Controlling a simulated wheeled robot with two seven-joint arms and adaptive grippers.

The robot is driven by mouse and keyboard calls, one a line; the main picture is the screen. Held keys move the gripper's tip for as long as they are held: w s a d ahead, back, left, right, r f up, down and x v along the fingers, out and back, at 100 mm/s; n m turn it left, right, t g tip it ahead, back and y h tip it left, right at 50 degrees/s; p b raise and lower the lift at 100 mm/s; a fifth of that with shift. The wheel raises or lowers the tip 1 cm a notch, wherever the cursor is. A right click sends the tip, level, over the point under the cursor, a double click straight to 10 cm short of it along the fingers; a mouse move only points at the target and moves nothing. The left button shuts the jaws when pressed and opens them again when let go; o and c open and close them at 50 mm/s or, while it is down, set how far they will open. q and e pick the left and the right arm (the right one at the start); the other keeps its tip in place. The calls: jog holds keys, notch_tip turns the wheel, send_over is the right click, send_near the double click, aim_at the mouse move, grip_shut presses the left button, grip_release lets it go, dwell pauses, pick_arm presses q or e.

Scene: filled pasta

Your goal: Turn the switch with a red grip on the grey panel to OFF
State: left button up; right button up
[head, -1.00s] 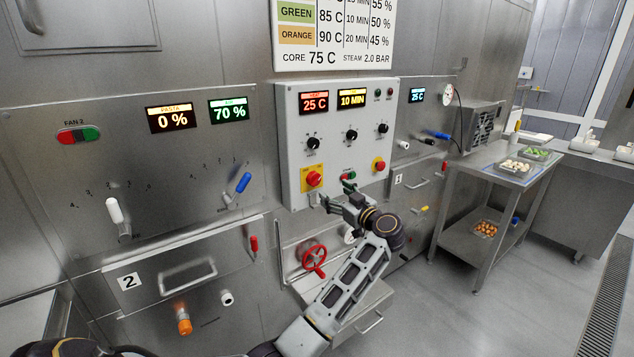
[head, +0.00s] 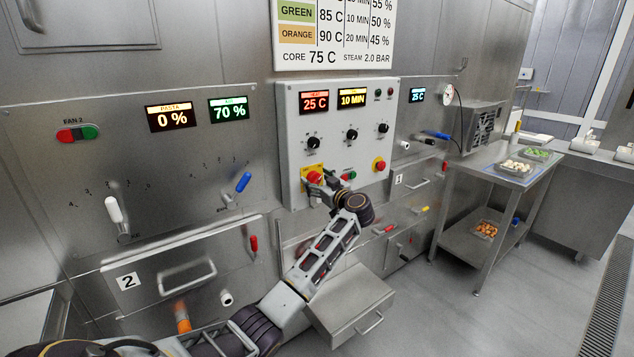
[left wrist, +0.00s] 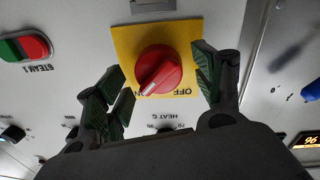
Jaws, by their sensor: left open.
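The grey panel (head: 340,100) stands in the middle of the head view. Its switch with a red grip (head: 314,177) sits on a yellow plate at the panel's lower left, partly covered by my left gripper. In the left wrist view the round red grip (left wrist: 158,70) shows whole on its yellow plate (left wrist: 125,45), upside down, with OFF readable and a white line on the grip pointing down and left. My left gripper (head: 322,187) is open. In the left wrist view its fingers (left wrist: 165,85) stand on either side of the grip, apart from it. My right gripper is not in view.
A red and green STEAM 1 button (left wrist: 25,46) is beside the switch. A grey box with a handle (head: 350,305) stands below my left arm.

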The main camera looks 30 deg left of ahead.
pick_arm(q)
jog(key=shift+a, duration=0.1)
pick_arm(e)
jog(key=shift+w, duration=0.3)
pick_arm(q)
jog(key=c, duration=1)
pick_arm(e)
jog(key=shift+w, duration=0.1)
